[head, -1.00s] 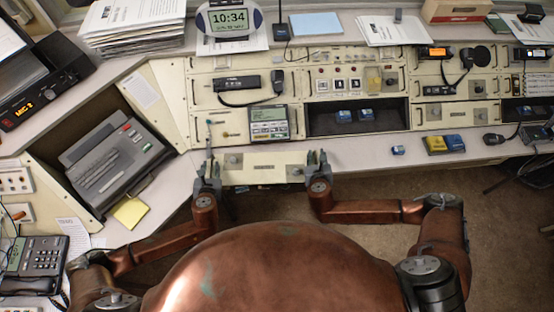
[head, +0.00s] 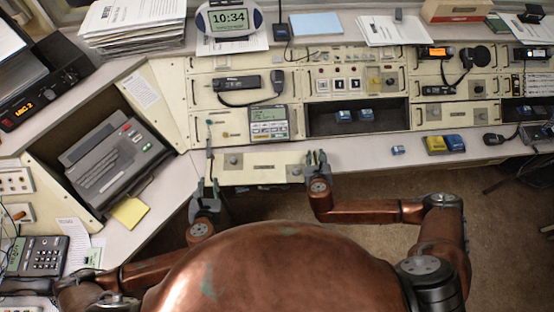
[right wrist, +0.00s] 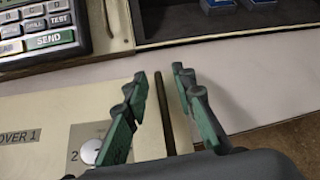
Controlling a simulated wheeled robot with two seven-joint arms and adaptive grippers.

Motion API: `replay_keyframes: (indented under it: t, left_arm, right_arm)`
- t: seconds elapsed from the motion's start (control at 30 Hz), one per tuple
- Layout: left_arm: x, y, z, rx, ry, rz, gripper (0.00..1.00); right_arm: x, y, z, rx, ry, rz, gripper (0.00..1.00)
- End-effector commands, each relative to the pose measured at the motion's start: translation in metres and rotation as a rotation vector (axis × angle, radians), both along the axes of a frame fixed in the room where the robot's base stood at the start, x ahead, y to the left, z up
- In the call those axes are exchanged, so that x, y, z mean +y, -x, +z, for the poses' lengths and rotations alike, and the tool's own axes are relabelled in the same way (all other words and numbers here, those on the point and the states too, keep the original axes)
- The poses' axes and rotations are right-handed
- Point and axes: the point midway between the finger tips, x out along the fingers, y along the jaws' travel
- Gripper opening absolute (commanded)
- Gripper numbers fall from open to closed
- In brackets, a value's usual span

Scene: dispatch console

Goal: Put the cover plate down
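The cover plate (head: 265,163) is a cream panel lying flat on the desk ledge below the console, near its front edge. In the right wrist view the cover plate (right wrist: 60,110) shows its label, a round fastener and a dark bar along its right end. My right gripper (head: 317,158) is at that end. In the right wrist view its fingers (right wrist: 162,95) are apart, one on each side of the dark bar, with gaps visible.
An open dark bay (head: 385,125) with blue modules is in the console above and right of the plate. A keypad device (head: 268,122) is just behind the plate. Blue and yellow boxes (head: 445,144) stand on the ledge to the right. A yellow note (head: 130,212) lies left.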

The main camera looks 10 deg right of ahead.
Motion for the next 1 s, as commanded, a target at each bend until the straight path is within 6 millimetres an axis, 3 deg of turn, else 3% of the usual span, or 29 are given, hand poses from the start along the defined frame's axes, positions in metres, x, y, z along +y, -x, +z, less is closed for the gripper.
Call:
replay_keyframes:
  t: [0.17,0.7,1.0]
  left_arm:
    - [0.000,0.004,0.003,0.000,-0.001,0.000,0.23]
    - [0.000,0.004,0.003,0.000,-0.001,0.001,0.23]
    - [0.000,0.004,0.003,0.000,-0.001,0.001,0.23]
  right_arm:
    - [0.002,0.009,0.004,0.001,-0.001,0.001,0.24]
    - [0.019,0.091,0.054,0.002,-0.002,0.001,0.24]
    - [0.020,0.101,0.062,0.000,0.001,-0.001,0.24]
